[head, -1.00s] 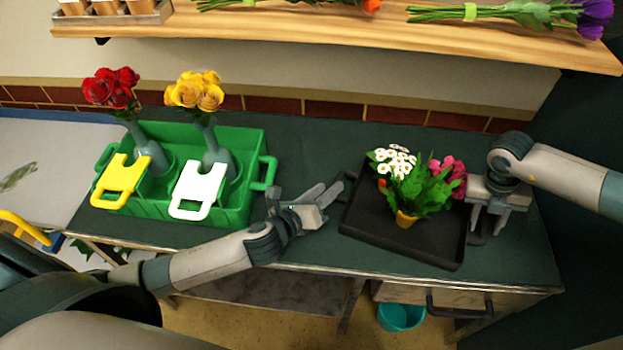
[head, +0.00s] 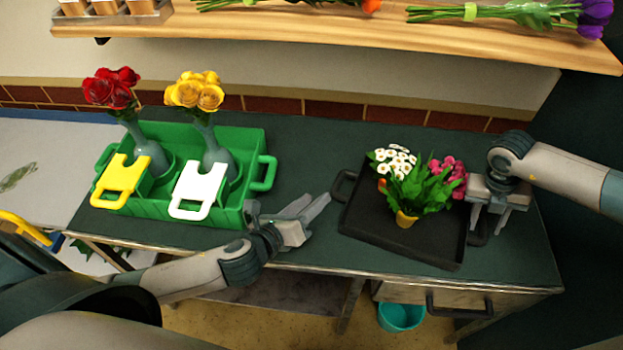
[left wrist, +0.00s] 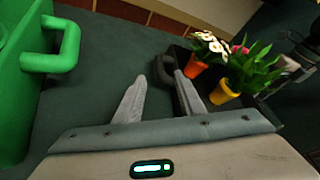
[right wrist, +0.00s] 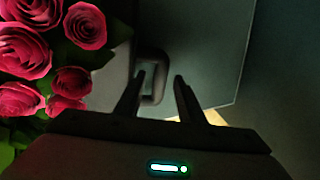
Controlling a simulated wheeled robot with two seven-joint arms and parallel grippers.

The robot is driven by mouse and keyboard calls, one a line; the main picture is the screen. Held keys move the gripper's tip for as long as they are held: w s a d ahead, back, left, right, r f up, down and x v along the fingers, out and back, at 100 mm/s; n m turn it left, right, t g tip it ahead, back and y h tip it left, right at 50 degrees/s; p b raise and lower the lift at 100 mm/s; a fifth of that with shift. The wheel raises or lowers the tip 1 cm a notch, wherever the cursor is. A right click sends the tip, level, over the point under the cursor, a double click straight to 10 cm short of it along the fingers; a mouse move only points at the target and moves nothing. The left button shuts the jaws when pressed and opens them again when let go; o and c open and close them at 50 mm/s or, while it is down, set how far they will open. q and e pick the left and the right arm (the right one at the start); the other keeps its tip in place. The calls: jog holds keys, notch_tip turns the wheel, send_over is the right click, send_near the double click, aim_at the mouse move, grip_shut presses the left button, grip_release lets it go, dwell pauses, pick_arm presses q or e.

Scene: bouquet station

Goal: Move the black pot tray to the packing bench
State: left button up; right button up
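The black pot tray (head: 375,228) lies on the dark green worktop at the right in the head view. It holds white daisies (head: 394,160), pink flowers (head: 455,172) and a leafy plant in a yellow pot (head: 405,219). Its left handle (head: 341,186) is free and also shows in the left wrist view (left wrist: 166,68). My left gripper (head: 315,204) is open and empty, left of and apart from that handle. My right gripper (head: 500,219) is open at the tray's right handle (right wrist: 153,78), which shows between its fingers in the right wrist view. I cannot tell which surface is the packing bench.
A green crate (head: 237,210) with two vases of roses stands left of the tray. Yellow and white tags hang at its front. A pale table (head: 40,150) adjoins at the far left. A wooden shelf (head: 330,38) with flowers runs above.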

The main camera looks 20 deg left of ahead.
jog(key=v, duration=1.1)
jog(key=shift+r, duration=0.3)
jog(key=shift+a, duration=0.1)
